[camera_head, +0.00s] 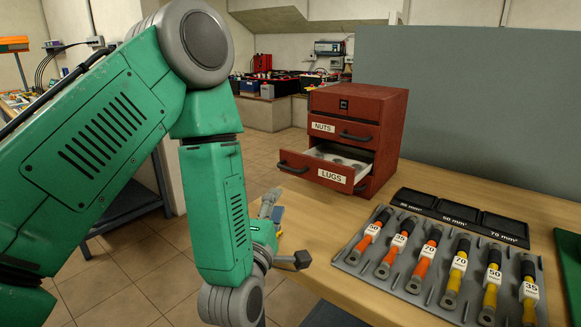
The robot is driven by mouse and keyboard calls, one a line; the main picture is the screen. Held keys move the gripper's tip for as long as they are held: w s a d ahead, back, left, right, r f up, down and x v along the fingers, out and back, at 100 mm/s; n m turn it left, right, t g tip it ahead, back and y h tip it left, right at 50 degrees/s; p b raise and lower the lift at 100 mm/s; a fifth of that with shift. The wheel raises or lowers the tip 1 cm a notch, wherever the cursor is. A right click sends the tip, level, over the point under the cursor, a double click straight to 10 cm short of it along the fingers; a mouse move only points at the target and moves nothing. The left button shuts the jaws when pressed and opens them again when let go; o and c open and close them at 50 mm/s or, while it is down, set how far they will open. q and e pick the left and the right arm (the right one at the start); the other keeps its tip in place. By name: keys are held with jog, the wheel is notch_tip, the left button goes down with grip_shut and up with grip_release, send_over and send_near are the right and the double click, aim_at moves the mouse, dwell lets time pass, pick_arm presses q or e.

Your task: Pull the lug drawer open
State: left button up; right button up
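The red cabinet (410,115) stands on the wooden bench. Its lower drawer, labelled LUGS (332,176), is pulled out toward the left front, and pale compartments show inside. The drawer's dark handle (292,167) is at the left of its front. My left gripper (283,233) is at the bench's left edge, below and in front of the drawer, apart from the handle. Its fingers look spread, with nothing seen between them. My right gripper is not in view.
The drawer labelled NUTS (340,131) above is shut. A grey panel (480,110) stands behind the bench.

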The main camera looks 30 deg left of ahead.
aim_at(290, 170)
pick_arm(q)
jog(key=p+x, duration=0.5)
jog(key=shift+s+a+r, duration=0.15)
jog(key=shift+a+r, duration=0.05)
jog(key=shift+r, duration=0.05)
jog(key=x, duration=0.7)
jog(key=shift+w+f, duration=0.2)
jog(key=shift+w, duration=0.15)
grip_shut()
